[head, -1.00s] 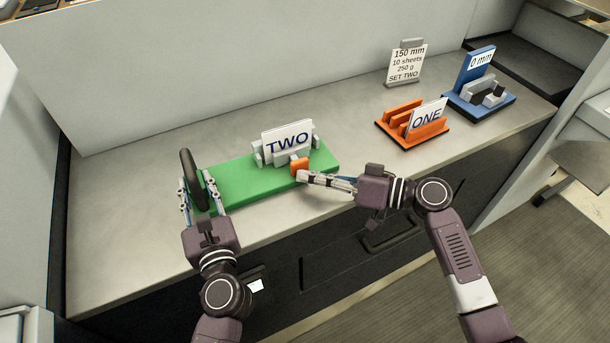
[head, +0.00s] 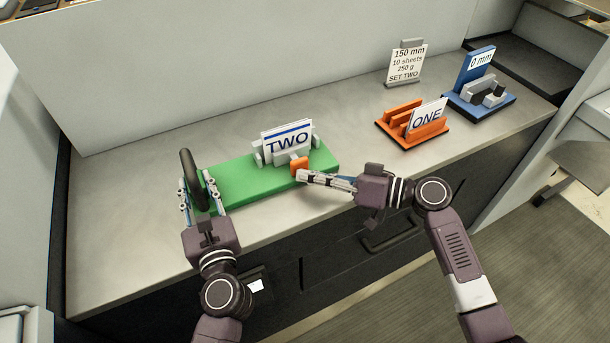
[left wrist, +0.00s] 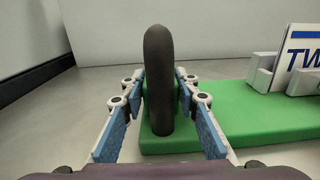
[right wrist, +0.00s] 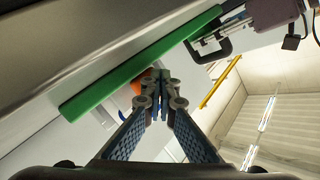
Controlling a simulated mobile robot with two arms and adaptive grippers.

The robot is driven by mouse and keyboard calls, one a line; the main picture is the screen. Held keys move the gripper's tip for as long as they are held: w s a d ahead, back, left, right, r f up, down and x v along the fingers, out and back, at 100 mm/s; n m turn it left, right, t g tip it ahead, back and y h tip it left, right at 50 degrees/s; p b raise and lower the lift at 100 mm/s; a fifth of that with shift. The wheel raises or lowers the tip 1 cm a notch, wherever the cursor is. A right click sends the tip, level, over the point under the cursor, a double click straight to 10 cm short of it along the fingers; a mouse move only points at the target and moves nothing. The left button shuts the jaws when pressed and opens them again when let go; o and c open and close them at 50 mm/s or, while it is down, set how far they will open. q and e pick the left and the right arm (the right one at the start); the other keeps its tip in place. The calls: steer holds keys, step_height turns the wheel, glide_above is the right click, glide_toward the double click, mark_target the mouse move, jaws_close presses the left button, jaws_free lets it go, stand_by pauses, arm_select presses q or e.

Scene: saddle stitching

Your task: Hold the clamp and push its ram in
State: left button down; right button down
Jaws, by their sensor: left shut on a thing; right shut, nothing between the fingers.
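The clamp has a long green base (head: 236,184) on the counter, with a dark upright handle (head: 191,176) at its left end. My left gripper (head: 202,196) is shut on this handle; the left wrist view shows the dark handle (left wrist: 158,85) between its fingers. Grey jaws on the base hold a white card marked TWO (head: 289,141), which shows a blue band near its top. The orange ram (head: 299,166) is at the front of the jaws. My right gripper (head: 304,176) is shut and empty, its tips at the ram, apparently touching. The right wrist view partly hides the ram behind the fingertips.
An orange rack (head: 396,114) with a card marked ONE (head: 428,118) stands to the right. A blue gauge stand (head: 474,66) marked 0 mm is farther right. A sign (head: 406,66) stands at the back. The counter behind the clamp is clear.

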arm_select(q)
steer(key=shift+d, duration=0.1)
arm_select(e)
steer(key=shift+s+d, duration=0.45)
steer(key=shift+s, duration=0.45)
steer(key=shift+s+d, duration=0.45)
steer(key=shift+s, duration=0.4)
steer(key=shift+s+d, duration=0.2)
steer(key=shift+s, duration=0.2)
steer(key=shift+s+d, duration=0.3)
steer(key=shift+s, duration=0.3)
steer(key=shift+s+d, duration=0.3)
steer(key=shift+s, duration=0.35)
steer(key=shift+s+d, duration=0.3)
steer(key=shift+s, duration=0.3)
